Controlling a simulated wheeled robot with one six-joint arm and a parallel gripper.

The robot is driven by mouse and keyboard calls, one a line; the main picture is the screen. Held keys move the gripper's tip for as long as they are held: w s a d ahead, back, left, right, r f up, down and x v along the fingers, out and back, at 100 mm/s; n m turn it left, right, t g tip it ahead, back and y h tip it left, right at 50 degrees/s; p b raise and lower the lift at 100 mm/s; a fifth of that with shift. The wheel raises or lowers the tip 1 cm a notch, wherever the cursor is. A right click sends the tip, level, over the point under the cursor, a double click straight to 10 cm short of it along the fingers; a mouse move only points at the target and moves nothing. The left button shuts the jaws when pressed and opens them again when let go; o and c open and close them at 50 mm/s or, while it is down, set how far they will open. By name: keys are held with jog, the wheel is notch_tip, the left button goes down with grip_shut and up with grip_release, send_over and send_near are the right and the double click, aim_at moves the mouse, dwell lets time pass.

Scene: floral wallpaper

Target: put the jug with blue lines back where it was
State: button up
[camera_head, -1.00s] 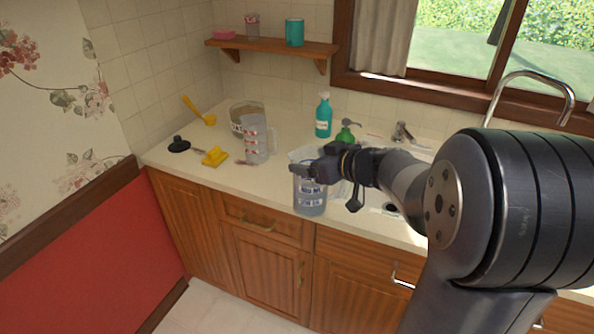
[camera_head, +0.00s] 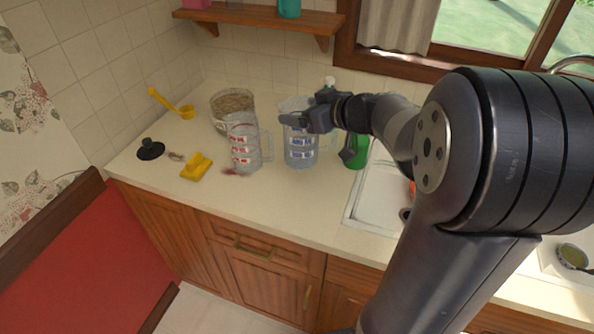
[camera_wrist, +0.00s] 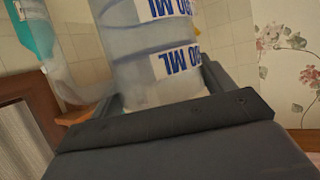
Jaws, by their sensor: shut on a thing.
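The clear jug with blue lines and blue lettering (camera_head: 301,150) is upright at the counter, right of a similar jug with red markings (camera_head: 244,148). My gripper (camera_head: 300,120) is shut on the upper part of the blue-lined jug, coming from the right. I cannot tell whether its base touches the counter. In the wrist view the blue-lined jug (camera_wrist: 150,45) fills the space between the jaws, its "ML" lettering upside down.
A glass container (camera_head: 222,105) stands behind the red-marked jug. A green bottle (camera_head: 357,152) and the sink (camera_head: 376,200) are to the right. A yellow object (camera_head: 196,167), a black object (camera_head: 150,149) and a yellow scoop (camera_head: 186,111) lie left. The front counter strip is clear.

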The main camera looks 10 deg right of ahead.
aim_at(304, 144)
notch_tip(304, 144, down, 10)
jog(key=b, duration=0.3)
jog(key=shift+w, duration=0.1)
jog(key=o, duration=1.7)
jog(key=shift+f, duration=0.1)
jog(key=shift+o, duration=0.2)
jog(key=shift+d+r, duration=0.1)
jog(key=shift+r, duration=0.15)
jog(key=p+v, duration=0.1)
jog(key=v, duration=1.1)
jog(key=shift+f, duration=0.2)
